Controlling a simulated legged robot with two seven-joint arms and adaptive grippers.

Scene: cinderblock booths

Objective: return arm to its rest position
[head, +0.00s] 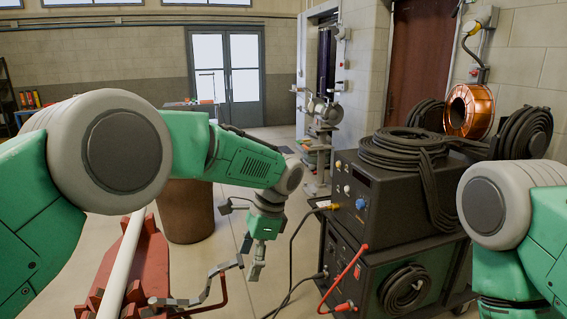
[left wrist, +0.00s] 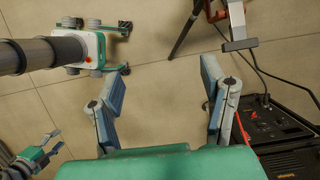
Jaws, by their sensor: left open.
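My left arm (head: 245,160), green and grey, reaches forward from the left in the head view, with its forearm bent downward at the wrist. My right arm (head: 510,215) shows only in part at the right edge of the head view. The right gripper (left wrist: 58,142) shows small at the lower left of the left wrist view, its fingers apart.
A black welding machine (head: 400,210) with coiled cables stands close to the right of the left gripper. A red stand (head: 150,255) holds a white pipe (head: 122,262) at the lower left. A brown drum (head: 187,212) stands behind. Cables trail over the floor.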

